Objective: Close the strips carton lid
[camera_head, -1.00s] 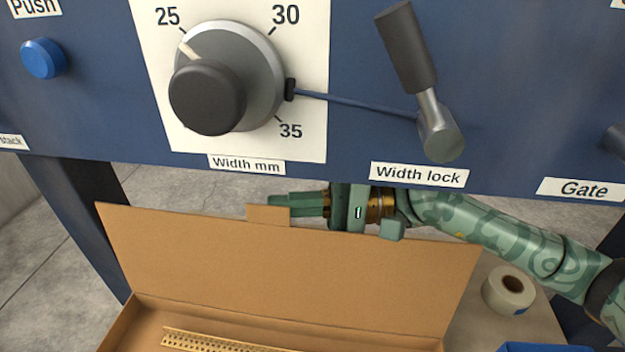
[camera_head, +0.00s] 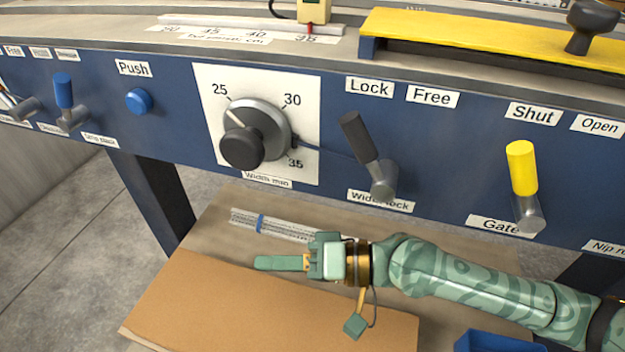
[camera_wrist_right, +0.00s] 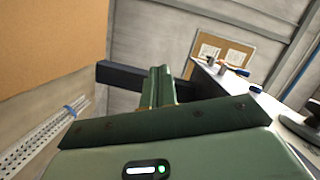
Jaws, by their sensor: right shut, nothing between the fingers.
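The strips carton's lid (camera_head: 250,305) is a plain brown cardboard panel at the bottom of the head view. It is folded down over the carton and looks nearly flat. Its near edge is out of frame, so I cannot tell if it is fully closed. The carton's inside and strips are hidden. My right gripper (camera_head: 280,263) is shut and empty, pointing left just above the lid's far part; I cannot tell if it touches. The right wrist view shows its closed fingers (camera_wrist_right: 158,88), with the cardboard lid (camera_wrist_right: 50,40) at upper left. My left gripper is not in view.
The blue machine panel with the width dial (camera_head: 255,133), width lock lever (camera_head: 368,155) and yellow gate lever (camera_head: 523,185) stands beyond. A blue bin (camera_head: 495,342) is at the bottom right.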

